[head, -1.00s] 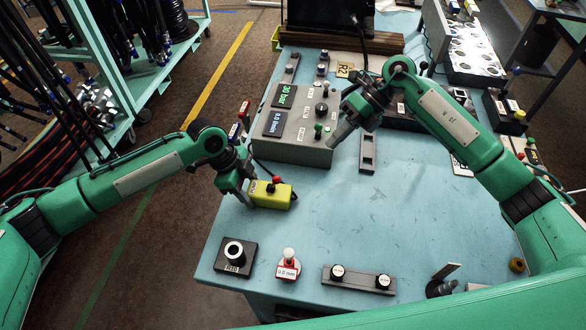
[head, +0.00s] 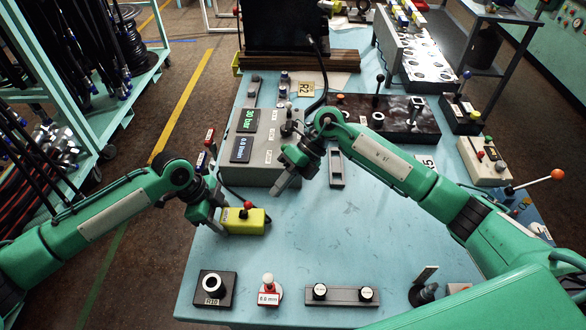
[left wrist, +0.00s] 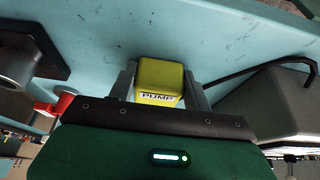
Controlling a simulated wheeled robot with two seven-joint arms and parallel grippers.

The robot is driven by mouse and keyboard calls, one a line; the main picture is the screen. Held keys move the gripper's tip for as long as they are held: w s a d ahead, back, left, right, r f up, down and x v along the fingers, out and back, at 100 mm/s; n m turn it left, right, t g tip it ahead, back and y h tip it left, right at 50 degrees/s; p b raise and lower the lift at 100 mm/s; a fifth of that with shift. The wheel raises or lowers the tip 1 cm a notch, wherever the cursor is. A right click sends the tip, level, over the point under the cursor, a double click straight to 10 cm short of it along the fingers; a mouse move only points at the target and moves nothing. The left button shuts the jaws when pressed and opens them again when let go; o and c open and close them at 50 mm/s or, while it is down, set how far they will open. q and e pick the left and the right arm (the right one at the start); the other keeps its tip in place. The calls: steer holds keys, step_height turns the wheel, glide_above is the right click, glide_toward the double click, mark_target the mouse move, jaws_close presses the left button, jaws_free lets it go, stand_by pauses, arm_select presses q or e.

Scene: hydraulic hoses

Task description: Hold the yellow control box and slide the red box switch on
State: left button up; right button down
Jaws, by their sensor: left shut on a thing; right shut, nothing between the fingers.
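The yellow control box (head: 250,226) sits at the left side of the blue table, with a red knob (head: 248,205) on top. My left gripper (head: 222,222) is shut on its left end. The left wrist view shows the yellow box (left wrist: 158,76) between the two fingers, with a PUMP label facing the camera. My right gripper (head: 279,187) is shut and empty, above the table by the front right corner of the grey display unit, up and right of the yellow box. A small red box (head: 210,137) stands at the table's left edge; its switch position is too small to read.
The grey display unit (head: 262,172) stands behind the yellow box, with a dark cable between them.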

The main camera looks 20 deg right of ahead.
mark_target(247, 208)
steer(key=shift+s+a, duration=0.2)
steer(key=shift+a, duration=0.5)
steer(key=shift+s+a, duration=0.25)
steer(key=shift+a, duration=0.5)
steer(key=shift+s+a, duration=0.2)
steer(key=shift+a, duration=0.5)
steer(key=shift+r, duration=0.1)
steer(key=shift+w+a+r+h, duration=0.1)
steer(key=shift+a+h, duration=0.1)
steer(key=shift+h, duration=0.1)
